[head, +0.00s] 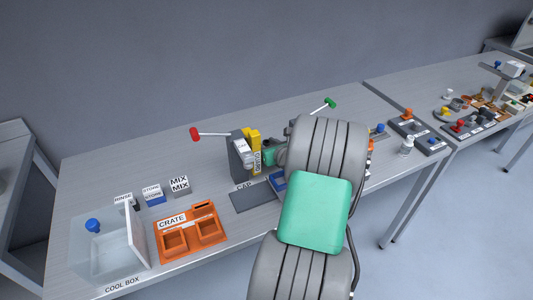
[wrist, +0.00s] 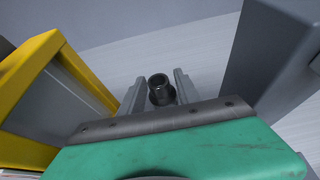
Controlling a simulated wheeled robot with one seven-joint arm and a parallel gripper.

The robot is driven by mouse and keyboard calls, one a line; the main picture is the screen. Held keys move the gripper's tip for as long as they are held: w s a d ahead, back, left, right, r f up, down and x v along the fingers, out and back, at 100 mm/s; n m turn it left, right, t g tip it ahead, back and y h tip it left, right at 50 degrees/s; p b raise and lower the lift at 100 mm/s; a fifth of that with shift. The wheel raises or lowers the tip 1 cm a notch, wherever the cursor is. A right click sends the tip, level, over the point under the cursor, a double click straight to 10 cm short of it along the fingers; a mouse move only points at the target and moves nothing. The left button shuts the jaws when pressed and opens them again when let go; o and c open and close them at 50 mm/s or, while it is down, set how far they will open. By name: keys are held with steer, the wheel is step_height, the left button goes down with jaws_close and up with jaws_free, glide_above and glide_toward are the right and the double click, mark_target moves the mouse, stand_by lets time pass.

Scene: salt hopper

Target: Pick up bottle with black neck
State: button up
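A black round neck with an open hole (wrist: 160,88) shows in the wrist view, seen from above. The bottle body under it is hidden. My gripper (wrist: 158,94) has its two grey fingers on either side of this neck. The fingers are apart, with a small gap visible at the left of the neck; contact at the right is unclear. In the head view my green and grey arm covers the middle of the table, and the fingertips and this bottle cannot be made out.
A yellow frame (wrist: 42,85) stands left of my gripper and a grey block (wrist: 268,62) right of it. On the table are an orange crate (head: 188,240), a clear cool box (head: 85,255), a red-knobbed lever (head: 195,134), a green-knobbed lever (head: 330,103) and a white bottle (head: 407,146).

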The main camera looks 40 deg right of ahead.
jaws_close()
steer(key=shift+r, duration=0.1)
